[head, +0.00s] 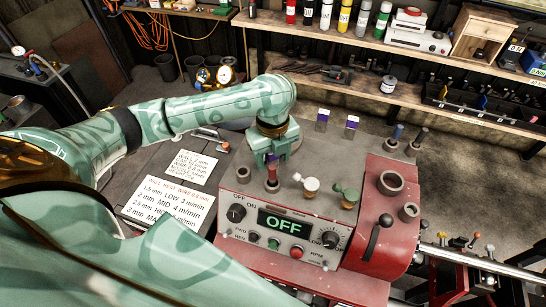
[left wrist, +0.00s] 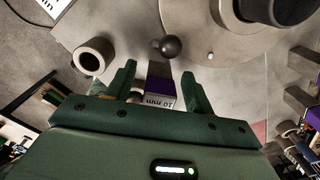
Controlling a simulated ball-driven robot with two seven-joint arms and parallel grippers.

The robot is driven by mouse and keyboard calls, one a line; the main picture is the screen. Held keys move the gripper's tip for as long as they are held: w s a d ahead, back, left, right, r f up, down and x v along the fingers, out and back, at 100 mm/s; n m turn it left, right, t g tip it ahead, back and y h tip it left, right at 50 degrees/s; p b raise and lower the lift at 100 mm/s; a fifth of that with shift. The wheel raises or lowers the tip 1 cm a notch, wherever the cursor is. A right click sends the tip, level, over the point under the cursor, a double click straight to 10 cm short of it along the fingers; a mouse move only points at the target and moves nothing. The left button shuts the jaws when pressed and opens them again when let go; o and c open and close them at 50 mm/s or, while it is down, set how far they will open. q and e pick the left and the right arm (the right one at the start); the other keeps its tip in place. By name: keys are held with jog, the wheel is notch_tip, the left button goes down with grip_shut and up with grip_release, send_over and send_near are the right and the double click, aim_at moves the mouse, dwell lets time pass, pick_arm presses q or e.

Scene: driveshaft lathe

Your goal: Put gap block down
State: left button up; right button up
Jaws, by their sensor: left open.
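A gap block (left wrist: 160,88), purple and pale grey and marked 10 mm, sits between the fingers of my left gripper (left wrist: 158,85) in the left wrist view. The fingers are open, and narrow gaps seem to show on both sides of the block. In the head view the left gripper (head: 274,158) points down just behind the control panel; I cannot clearly make out the block there. My right gripper is not in view.
The red machine's control panel (head: 280,226) reads OFF. A dark red-knobbed lever (head: 272,178), a white knob (head: 311,186) and a green knob (head: 346,195) stand close by. Instruction sheets (head: 166,205) lie to the left. A shelf (head: 380,95) runs behind.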

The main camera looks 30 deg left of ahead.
pick_arm(q)
grip_shut()
jog(key=shift+r, duration=0.15)
